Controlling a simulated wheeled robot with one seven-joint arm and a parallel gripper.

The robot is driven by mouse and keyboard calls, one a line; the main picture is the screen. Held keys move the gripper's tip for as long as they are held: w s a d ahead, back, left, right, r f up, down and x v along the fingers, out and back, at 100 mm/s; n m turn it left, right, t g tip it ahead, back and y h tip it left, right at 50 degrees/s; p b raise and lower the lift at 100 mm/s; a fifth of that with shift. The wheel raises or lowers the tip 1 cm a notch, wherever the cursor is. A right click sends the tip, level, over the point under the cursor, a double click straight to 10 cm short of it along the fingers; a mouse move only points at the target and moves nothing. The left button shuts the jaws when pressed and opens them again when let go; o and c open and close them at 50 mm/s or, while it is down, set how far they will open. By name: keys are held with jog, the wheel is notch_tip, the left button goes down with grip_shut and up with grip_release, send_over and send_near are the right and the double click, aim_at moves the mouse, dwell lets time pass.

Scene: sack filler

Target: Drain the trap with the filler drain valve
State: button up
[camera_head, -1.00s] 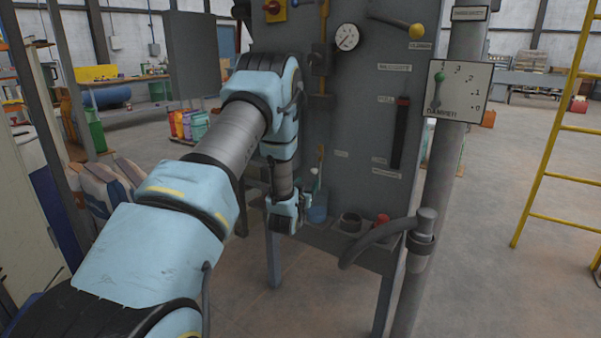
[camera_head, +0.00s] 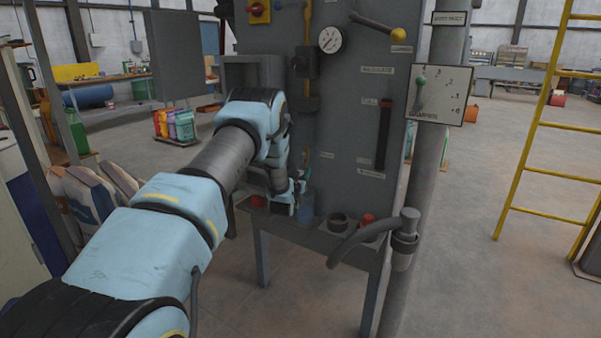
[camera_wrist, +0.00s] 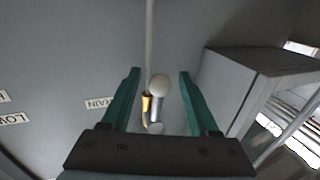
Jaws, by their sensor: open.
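The drain valve shows in the wrist view as a pale round knob (camera_wrist: 158,85) beside a brass fitting (camera_wrist: 147,104) on a thin vertical pipe (camera_wrist: 149,45). A label that seems to read "DRAIN" (camera_wrist: 100,103) is to its left on the grey panel. My gripper (camera_wrist: 158,75) is open, with its green fingers on either side of the knob and clear gaps showing. I cannot tell how deep the knob lies between them. In the head view my gripper (camera_head: 298,186) is close to the panel, above a ledge, and hides the valve.
The grey filler panel (camera_head: 345,110) carries a gauge (camera_head: 330,40) and a yellow-knobbed lever (camera_head: 398,33). On the ledge are a bluish container (camera_head: 306,204), a dark cup (camera_head: 337,222) and a red item (camera_head: 367,220). A grey box (camera_wrist: 230,85) juts out right of my fingers.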

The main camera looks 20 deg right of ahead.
grip_shut()
dwell(0.4)
dwell(1.0)
